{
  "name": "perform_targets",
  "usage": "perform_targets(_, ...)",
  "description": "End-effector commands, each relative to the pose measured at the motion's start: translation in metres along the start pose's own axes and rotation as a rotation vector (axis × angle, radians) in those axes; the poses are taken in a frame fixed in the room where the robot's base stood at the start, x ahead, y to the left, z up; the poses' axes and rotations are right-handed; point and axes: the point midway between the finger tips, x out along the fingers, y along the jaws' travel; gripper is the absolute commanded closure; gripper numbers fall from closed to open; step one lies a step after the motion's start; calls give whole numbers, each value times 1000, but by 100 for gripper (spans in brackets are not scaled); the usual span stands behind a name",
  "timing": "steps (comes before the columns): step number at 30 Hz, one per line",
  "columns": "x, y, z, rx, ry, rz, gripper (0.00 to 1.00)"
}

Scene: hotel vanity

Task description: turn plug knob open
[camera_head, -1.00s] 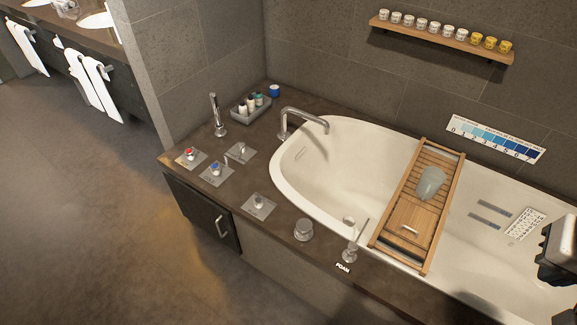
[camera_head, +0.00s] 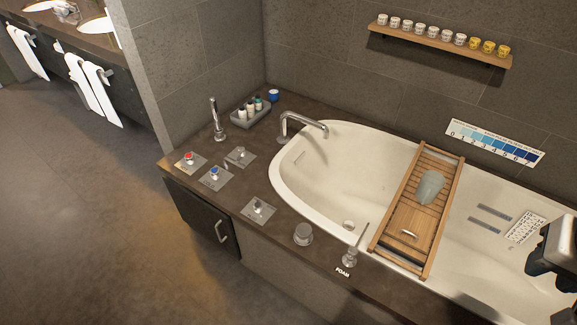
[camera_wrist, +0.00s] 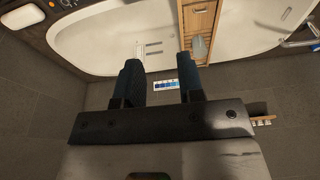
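Several metal controls sit on the dark tub deck. Red-marked (camera_head: 188,158), blue-marked (camera_head: 214,173) and plain (camera_head: 240,155) controls sit on plates farther left. I cannot tell for certain which is the plug knob. A round metal drain fitting (camera_head: 348,224) shows inside the white tub (camera_head: 310,175). My gripper (camera_wrist: 160,78) is open and empty in the wrist view, its fingers apart. In the head view, part of my arm shows at the far right, away from the controls.
A wooden tray (camera_head: 420,205) with a grey-green object (camera_head: 431,187) spans the tub. A curved faucet (camera_head: 305,121), hand shower (camera_head: 216,118), bottle tray (camera_head: 250,110) and slim upright spout by the FOAM label (camera_head: 355,248) rise from the deck. A cup shelf (camera_head: 440,39) is on the wall.

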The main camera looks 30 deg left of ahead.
Motion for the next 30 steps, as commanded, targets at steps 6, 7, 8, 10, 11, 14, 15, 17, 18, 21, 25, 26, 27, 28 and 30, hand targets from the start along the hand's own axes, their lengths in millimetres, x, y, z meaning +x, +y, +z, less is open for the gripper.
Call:
perform_targets(6, 6, -17, -24, 18, -20, -30, 33)
perform_targets(7, 8, -21, -29, 22, -23, -36, 33)
perform_targets(8, 10, -25, -34, 26, -28, -42, 33)
perform_targets(10, 14, -35, -46, 38, -39, -58, 33)
perform_targets(11, 16, -40, -52, 43, -44, -65, 33)
perform_targets(14, 24, -58, -71, 63, -62, -88, 33)
perform_targets(15, 27, -65, -78, 70, -70, -96, 33)
perform_targets(17, 33, -77, -89, 83, -82, -109, 33)
perform_targets(18, 36, -84, -96, 91, -90, -116, 33)
perform_targets(21, 47, -105, -112, 113, -110, -135, 33)
perform_targets(25, 62, -133, -132, 140, -140, -156, 33)
perform_targets(26, 66, -140, -136, 145, -147, -160, 33)
perform_targets(27, 71, -149, -142, 155, -156, -165, 33)
perform_targets(28, 75, -156, -146, 162, -163, -170, 33)
perform_targets(30, 84, -173, -155, 178, -178, -178, 33)
